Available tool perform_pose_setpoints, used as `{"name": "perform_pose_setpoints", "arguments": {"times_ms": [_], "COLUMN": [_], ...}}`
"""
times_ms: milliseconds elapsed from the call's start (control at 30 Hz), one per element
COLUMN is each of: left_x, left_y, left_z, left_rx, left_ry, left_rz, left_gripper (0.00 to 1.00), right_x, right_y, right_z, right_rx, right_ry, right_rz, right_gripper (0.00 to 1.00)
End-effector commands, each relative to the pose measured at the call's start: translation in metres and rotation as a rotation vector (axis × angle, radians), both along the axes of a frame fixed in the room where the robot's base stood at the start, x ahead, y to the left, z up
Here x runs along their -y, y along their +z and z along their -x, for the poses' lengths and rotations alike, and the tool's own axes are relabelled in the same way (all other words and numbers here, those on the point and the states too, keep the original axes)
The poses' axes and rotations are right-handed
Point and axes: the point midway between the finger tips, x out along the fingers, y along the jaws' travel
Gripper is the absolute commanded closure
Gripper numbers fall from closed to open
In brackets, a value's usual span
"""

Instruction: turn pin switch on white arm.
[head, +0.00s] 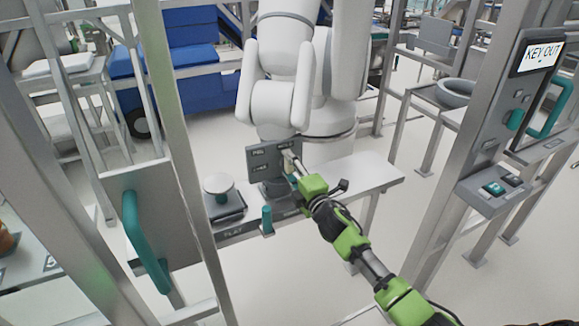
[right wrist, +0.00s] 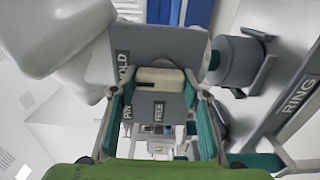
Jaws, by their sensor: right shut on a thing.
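The white arm (head: 275,95) stands behind a light table. A grey panel (head: 262,160) at its front carries small labels; in the right wrist view its plate (right wrist: 185,45) reads HOLD, PIN and FREE. The pin switch is a pale blocky knob (right wrist: 160,78) on this plate, partly hidden in the head view. My right gripper (head: 293,166) reaches in from the lower right and is at the panel. In the right wrist view its two fingers (right wrist: 158,98) stand on either side of the knob, shut on it. My left gripper is not in view.
A table (head: 370,178) under the panel holds a round white disc (head: 217,183) on a dark base and a teal peg (head: 267,219). Metal posts frame both sides. A gate plate with a teal handle (head: 145,240) is at left, a KEY OUT control box (head: 538,90) at right.

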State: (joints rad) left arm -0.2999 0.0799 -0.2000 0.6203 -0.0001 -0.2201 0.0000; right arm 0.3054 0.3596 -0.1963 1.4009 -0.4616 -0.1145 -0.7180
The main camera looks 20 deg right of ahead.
Motion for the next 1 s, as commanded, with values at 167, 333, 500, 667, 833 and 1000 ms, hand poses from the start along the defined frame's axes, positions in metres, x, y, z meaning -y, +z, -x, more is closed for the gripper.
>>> {"name": "perform_pose_setpoints", "arguments": {"times_ms": [167, 333, 500, 667, 833, 1000], "left_x": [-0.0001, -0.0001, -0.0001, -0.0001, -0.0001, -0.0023], "left_y": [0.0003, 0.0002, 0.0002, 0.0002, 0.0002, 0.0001], "left_z": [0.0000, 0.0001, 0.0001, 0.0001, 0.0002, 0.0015], "left_rx": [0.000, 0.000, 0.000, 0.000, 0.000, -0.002], "left_ry": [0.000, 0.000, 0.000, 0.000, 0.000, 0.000], "left_rz": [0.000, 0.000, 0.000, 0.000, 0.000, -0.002], "left_gripper": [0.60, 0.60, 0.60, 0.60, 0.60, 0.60], "right_x": [0.0003, 0.0003, 0.0003, 0.0002, 0.0001, 0.0003], "right_y": [-0.0007, -0.0009, -0.0009, -0.0009, -0.0006, -0.0009], "right_z": [0.0002, 0.0002, 0.0002, 0.0001, 0.0001, 0.0031], "right_rx": [-0.002, -0.003, -0.003, -0.003, -0.002, -0.002], "right_ry": [-0.001, -0.001, -0.001, -0.001, 0.000, 0.000], "right_rz": [-0.021, -0.024, -0.025, -0.023, -0.022, -0.021], "right_gripper": [0.79, 0.79, 0.79, 0.40, 0.40, 0.40]}}
